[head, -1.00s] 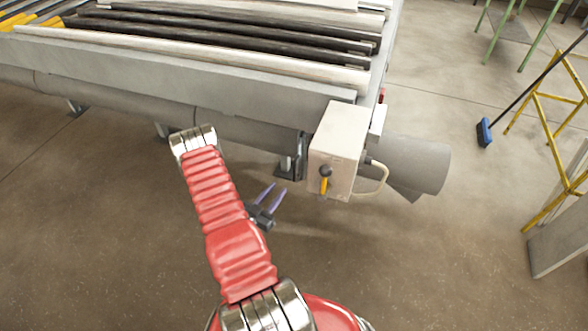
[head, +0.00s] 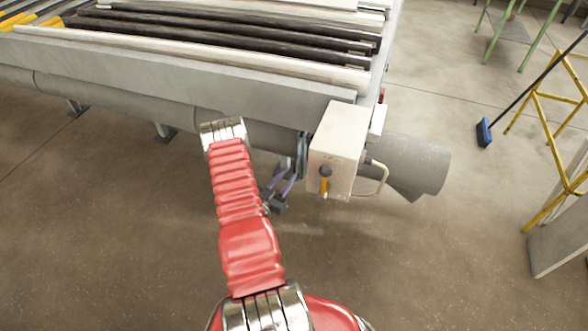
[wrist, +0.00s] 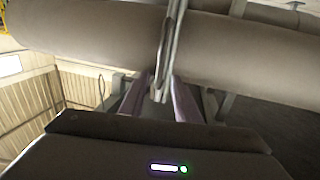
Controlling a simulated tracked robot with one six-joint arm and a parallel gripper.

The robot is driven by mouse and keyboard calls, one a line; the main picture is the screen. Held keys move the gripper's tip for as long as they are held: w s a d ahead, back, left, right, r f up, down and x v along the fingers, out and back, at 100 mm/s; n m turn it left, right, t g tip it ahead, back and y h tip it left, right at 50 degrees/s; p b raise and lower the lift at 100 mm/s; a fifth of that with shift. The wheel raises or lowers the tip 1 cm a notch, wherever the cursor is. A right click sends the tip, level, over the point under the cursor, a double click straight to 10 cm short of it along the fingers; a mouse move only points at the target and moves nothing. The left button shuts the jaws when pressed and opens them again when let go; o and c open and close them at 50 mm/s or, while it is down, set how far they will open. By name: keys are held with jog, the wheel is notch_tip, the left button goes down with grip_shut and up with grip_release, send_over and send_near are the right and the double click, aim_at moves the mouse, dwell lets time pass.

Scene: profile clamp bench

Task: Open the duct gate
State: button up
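The grey duct (head: 110,92) runs under the bench and also crosses the wrist view (wrist: 90,35). A thin upright metal piece, seemingly the duct gate, shows edge-on against the duct in the wrist view (wrist: 170,45). Its lower end hangs in line with the gap between my purple fingers. My gripper (head: 284,182) is below the duct, left of the control box, partly behind my arm. In the wrist view my gripper (wrist: 156,88) has its fingers apart, one on each side of the metal piece. I cannot tell whether either finger touches it.
Bench legs (head: 163,131) stand under the duct. A blue broom (head: 484,132) and yellow frame (head: 550,130) are at right. The front floor is clear.

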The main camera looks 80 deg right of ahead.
aim_at(294, 168)
jog(key=x, duration=0.6)
jog(key=shift+c, duration=0.5)
grip_shut()
jog(key=shift+a, duration=0.15)
